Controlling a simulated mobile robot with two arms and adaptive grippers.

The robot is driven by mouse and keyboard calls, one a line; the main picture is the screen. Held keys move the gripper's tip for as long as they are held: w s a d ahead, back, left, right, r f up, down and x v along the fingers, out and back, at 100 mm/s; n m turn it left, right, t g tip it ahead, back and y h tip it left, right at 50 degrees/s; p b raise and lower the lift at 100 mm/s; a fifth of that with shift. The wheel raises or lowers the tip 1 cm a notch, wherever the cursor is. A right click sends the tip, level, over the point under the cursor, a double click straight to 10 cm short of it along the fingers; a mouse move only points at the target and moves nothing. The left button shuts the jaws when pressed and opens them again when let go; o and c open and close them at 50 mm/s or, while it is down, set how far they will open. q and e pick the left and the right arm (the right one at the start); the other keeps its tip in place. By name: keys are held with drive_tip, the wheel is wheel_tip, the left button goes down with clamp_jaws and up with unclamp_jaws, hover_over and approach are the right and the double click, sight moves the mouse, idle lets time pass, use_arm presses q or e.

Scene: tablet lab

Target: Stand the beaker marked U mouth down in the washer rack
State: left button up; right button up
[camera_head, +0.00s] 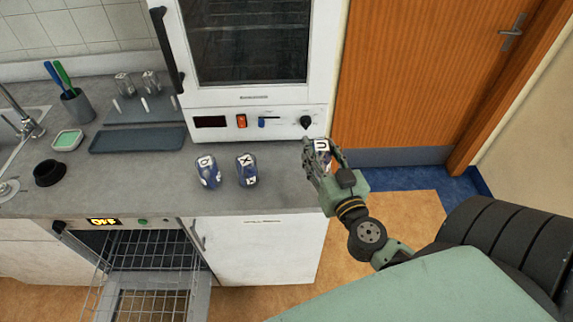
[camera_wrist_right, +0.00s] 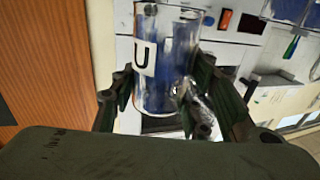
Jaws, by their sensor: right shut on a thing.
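The beaker marked U (camera_head: 322,146) is clear with blue staining and a white label. My right gripper (camera_head: 318,162) is shut on it, off the right end of the counter. In the right wrist view the beaker (camera_wrist_right: 167,60) sits between the two fingers of the gripper (camera_wrist_right: 163,88); which end is its mouth I cannot tell. The washer rack (camera_head: 97,290) is a wire rack pulled out at the lower left, below the counter, at the open washer (camera_head: 130,222). Its near part is cut off by the picture edge. My left gripper is not in view.
Two other blue-stained, labelled beakers, one (camera_head: 207,172) beside the other marked X (camera_head: 247,170), stand on the counter (camera_head: 285,190). A dark tray (camera_head: 138,139), a pen cup (camera_head: 77,106) and clear glassware (camera_head: 124,84) are farther back. A white oven (camera_head: 255,95) stands behind.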

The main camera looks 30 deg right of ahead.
drive_tip(key=w+a+f+b, duration=0.1)
drive_tip(key=w+f, duration=0.1)
drive_tip(key=f, duration=0.1)
drive_tip(key=w+a+f+b, duration=0.1)
drive_tip(key=w+a+f, duration=0.1)
drive_tip(key=w+f, duration=0.1)
drive_tip(key=w+a+f+b, duration=0.1)
drive_tip(key=w+f, duration=0.2)
drive_tip(key=shift+w+a+b, duration=0.15)
drive_tip(key=shift+a+b, duration=0.1)
drive_tip(key=shift+b, duration=0.15)
drive_tip(key=shift+f, duration=0.3)
drive_tip(key=shift+w, duration=0.1)
